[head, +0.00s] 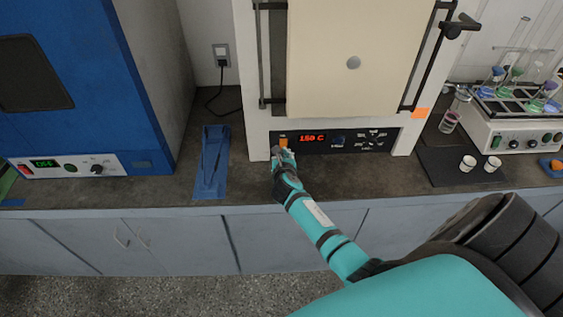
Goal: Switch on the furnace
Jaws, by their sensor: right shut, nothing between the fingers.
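The furnace (266,133) is a large cream-white box with a closed door (330,75). Its dark lower panel carries a lit red display (312,138) that appears to read "150 C". An orange-lit switch (283,141) sits at the panel's left end. My right gripper (281,152) is shut and empty, with its fingertips at or just below this switch. I cannot tell whether they touch it. The gripper hides the lower part of the switch area. My left gripper is not in view.
A blue oven (130,95) with a green display stands at left. A blue tongs-like tool on a blue mat (211,180) lies between it and the furnace. At right are small white cups (468,163) on a black mat and a shaker (505,133) with flasks.

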